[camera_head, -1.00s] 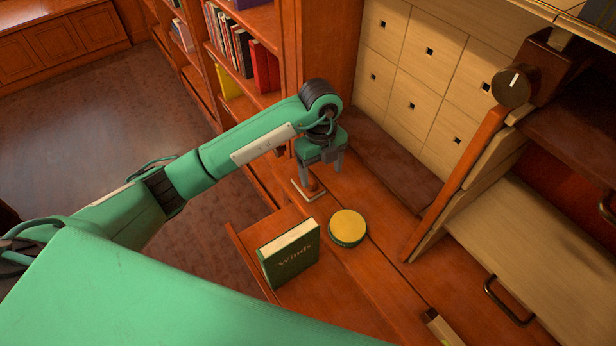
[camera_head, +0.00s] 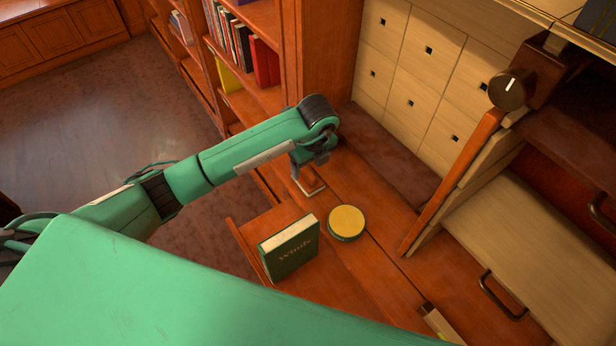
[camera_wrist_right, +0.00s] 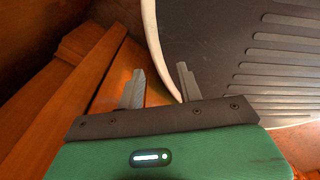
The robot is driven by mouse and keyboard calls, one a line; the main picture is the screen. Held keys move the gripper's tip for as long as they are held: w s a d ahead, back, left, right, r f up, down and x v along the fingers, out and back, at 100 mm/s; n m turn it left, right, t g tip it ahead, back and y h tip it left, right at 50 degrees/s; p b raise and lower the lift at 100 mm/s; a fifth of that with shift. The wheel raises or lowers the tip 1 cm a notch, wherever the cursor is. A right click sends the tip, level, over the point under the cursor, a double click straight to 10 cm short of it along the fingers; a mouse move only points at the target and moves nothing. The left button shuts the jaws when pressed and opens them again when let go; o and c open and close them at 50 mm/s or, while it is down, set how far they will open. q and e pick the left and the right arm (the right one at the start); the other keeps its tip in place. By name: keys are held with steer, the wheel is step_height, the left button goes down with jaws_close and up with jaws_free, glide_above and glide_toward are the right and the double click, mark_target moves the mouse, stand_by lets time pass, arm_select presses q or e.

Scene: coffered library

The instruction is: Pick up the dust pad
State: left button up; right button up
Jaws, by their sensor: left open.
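A small flat pad (camera_head: 308,188) with a pale edge and a reddish-brown top, which looks like the dust pad, lies on the wooden desk in the head view. My left gripper (camera_head: 308,171) points down right over it, open, with its fingers low and close to the pad. The wrist partly covers the pad's upper side, and I cannot tell whether the fingers touch it. My right gripper (camera_wrist_right: 160,82) shows in the right wrist view with its two fingers apart and nothing between them.
A round tin with a yellow top (camera_head: 346,222) and a green book (camera_head: 290,248) standing upright are on the desk near the pad. Pale drawers (camera_head: 425,85) rise behind. A bookshelf (camera_head: 245,60) stands at the back. A dark ribbed surface (camera_wrist_right: 240,60) lies close to the right gripper.

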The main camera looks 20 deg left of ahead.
mark_target(308, 172)
arm_select(q)
steer(key=f, duration=0.2)
steer(key=f+p, duration=0.1)
steer(key=shift+a+f, duration=0.35)
steer(key=shift+f, duration=0.4)
steer(key=shift+c, duration=0.2)
steer(key=c, duration=1)
steer(key=shift+c, duration=0.2)
steer(key=shift+r, duration=0.15)
